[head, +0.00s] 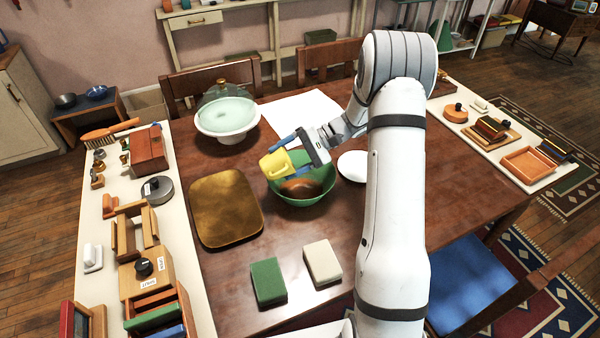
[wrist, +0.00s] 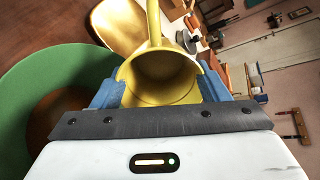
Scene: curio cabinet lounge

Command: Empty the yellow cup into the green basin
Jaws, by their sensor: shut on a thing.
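My gripper (head: 288,153) is shut on the yellow cup (head: 273,166), with one blue finger on each side of it. It holds the cup over the left part of the green basin (head: 318,197). In the wrist view the cup (wrist: 160,92) shows its open mouth toward the camera, and its inside looks bare. The cup looks tilted in the head view. A brown mass (head: 300,186) lies in the basin; what it is I cannot tell. The basin's green rim (wrist: 40,85) shows at the left of the wrist view.
A gold tray (head: 225,207) lies left of the basin, and a white plate (head: 352,166) right of it. A glass-domed stand (head: 227,117) is behind. A green block (head: 268,282) and a cream block (head: 322,263) lie in front. Crowded side shelves flank the table.

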